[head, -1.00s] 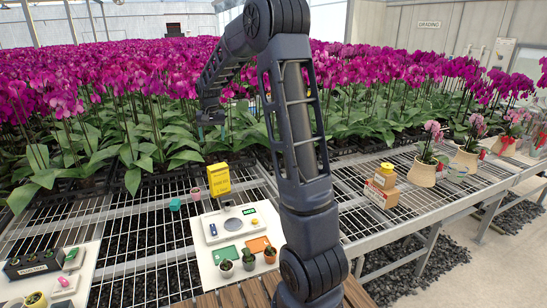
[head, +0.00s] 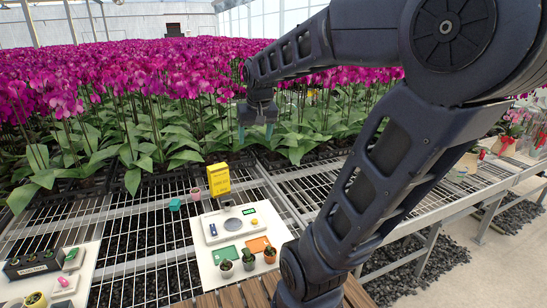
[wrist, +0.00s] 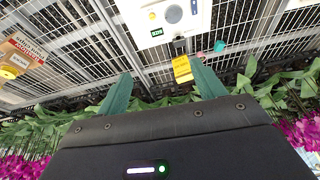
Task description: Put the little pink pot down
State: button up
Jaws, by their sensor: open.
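The little pink pot (head: 195,193) stands on the wire bench, just left of the yellow sign block, behind the white board. It also shows small in the wrist view (wrist: 200,56). My gripper (head: 256,133) is open and empty, raised in front of the orchid leaves, well above and to the right of the pot. In the wrist view, its two teal fingers (wrist: 160,85) are spread apart with nothing between them.
A teal item (head: 174,204) is left of the pink pot. Bare mesh (head: 140,240) lies left of the board. Dense orchids (head: 120,140) fill the back.

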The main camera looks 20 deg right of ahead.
jog(key=s+d+f, duration=0.1)
jog(key=s+f, duration=0.2)
jog(key=s, duration=0.8)
jog(key=shift+d+n+t, duration=0.3)
jog(key=shift+t, duration=0.1)
dwell(0.5)
